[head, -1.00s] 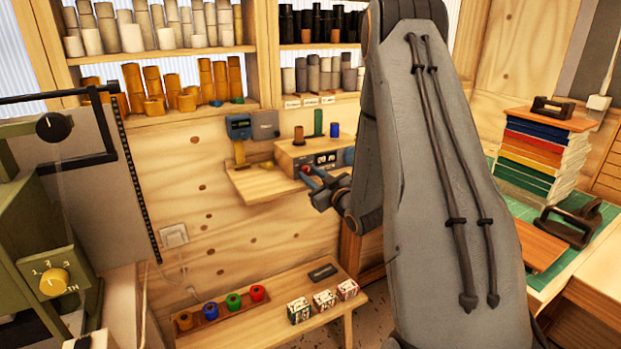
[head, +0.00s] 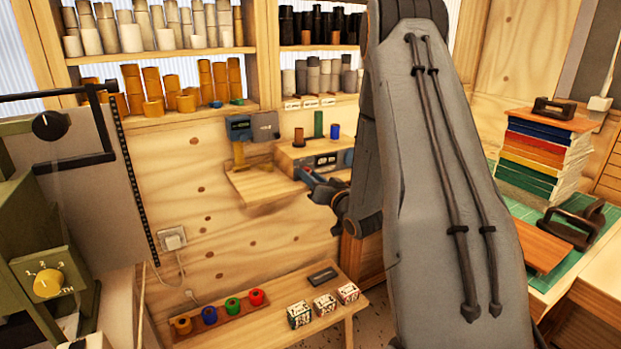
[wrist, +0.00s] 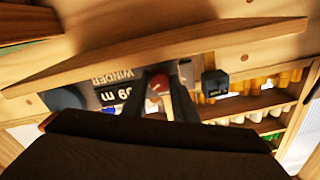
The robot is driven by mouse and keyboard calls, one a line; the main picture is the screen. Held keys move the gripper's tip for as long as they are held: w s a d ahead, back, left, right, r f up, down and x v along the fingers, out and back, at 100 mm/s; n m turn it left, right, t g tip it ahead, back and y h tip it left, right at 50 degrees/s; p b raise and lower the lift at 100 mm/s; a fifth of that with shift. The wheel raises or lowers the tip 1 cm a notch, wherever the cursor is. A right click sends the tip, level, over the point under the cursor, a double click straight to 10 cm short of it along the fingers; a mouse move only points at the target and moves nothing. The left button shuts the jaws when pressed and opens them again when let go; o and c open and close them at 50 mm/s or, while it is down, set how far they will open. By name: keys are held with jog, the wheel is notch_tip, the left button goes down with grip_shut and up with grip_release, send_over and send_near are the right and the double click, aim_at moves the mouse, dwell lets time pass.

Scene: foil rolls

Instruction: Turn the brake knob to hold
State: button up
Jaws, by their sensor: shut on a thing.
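The winder (head: 318,152) is a wooden unit with a dark display on its front, on the back wall. In the wrist view its label (wrist: 117,78) reads "WINDER" upside down, beside a "60 m" readout (wrist: 116,95). A red knob (wrist: 159,82) shows between the dark fingers of my gripper (wrist: 158,96). I take it for the brake knob; no hold mark is readable. The knob's turn angle cannot be told.
A small wooden shelf (head: 262,184) juts out left of my gripper. A blue-grey box (head: 238,127) hangs above it. A bench (head: 255,335) below carries coloured rolls (head: 209,313) and small boxes (head: 323,301). A green machine (head: 40,225) with a yellow dial (head: 48,283) stands at left.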

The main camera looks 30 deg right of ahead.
dwell(0.4)
jog(key=o, duration=0.8)
jog(key=shift+c, duration=0.2)
jog(key=s+b, duration=0.2)
jog(key=s, duration=0.6)
jog(key=shift+d+f, duration=0.15)
jog(key=shift+d, duration=0.1)
jog(key=shift+w+a, duration=0.1)
jog(key=shift+w, duration=0.05)
